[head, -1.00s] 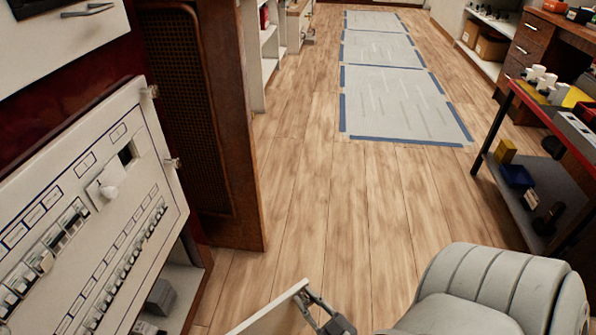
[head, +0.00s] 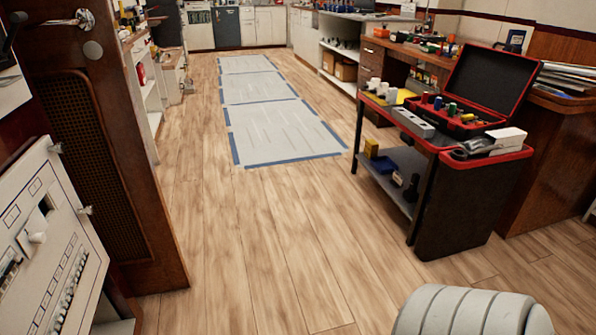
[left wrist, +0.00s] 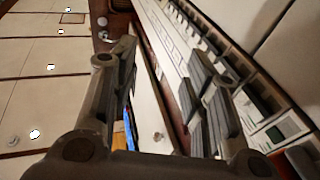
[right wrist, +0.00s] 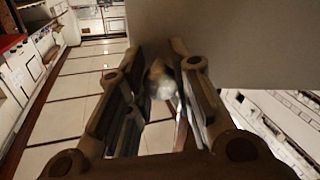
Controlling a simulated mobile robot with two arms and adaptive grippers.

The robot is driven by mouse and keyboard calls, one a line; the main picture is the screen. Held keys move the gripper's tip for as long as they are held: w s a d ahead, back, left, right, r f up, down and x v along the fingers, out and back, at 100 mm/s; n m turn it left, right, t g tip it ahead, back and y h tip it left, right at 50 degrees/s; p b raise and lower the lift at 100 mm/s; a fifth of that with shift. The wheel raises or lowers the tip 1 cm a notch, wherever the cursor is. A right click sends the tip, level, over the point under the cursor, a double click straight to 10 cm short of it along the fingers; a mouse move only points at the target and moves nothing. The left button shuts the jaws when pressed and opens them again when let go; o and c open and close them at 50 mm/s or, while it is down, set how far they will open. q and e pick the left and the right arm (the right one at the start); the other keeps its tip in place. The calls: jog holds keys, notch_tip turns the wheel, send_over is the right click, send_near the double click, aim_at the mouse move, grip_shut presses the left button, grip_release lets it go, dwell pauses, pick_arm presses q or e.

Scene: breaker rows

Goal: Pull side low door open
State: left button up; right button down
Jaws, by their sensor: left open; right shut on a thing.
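The right wrist view shows my right gripper (right wrist: 158,105) closed around a small, blurred, shiny knob (right wrist: 160,82). A plain grey panel (right wrist: 235,40), which looks like the low door, fills the upper right behind it; its hinge side is not visible. My left gripper (left wrist: 168,105) is open with nothing between its fingertips, beside rows of breakers (left wrist: 235,70) in the left wrist view. The white breaker panel (head: 45,235) stands tilted at the left of the head view. Neither gripper nor the low door shows in the head view.
A brown wooden panel with a grille (head: 90,165) stands beside the breaker panel. A black and red cart (head: 450,205) with an open case (head: 470,100) stands at the right. The wooden floor (head: 255,230) between them is clear. Taped grey sheets (head: 275,130) lie farther back.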

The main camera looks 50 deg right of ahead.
pick_arm(q)
jog(key=shift+a+f, duration=0.1)
jog(key=shift+f, duration=0.2)
pick_arm(e)
jog(key=shift+s+a+r+h, duration=0.15)
jog(key=shift+s+h, duration=0.15)
jog(key=shift+s, duration=0.05)
jog(key=c, duration=1.2)
grip_release()
notch_tip(320, 180, up, 10)
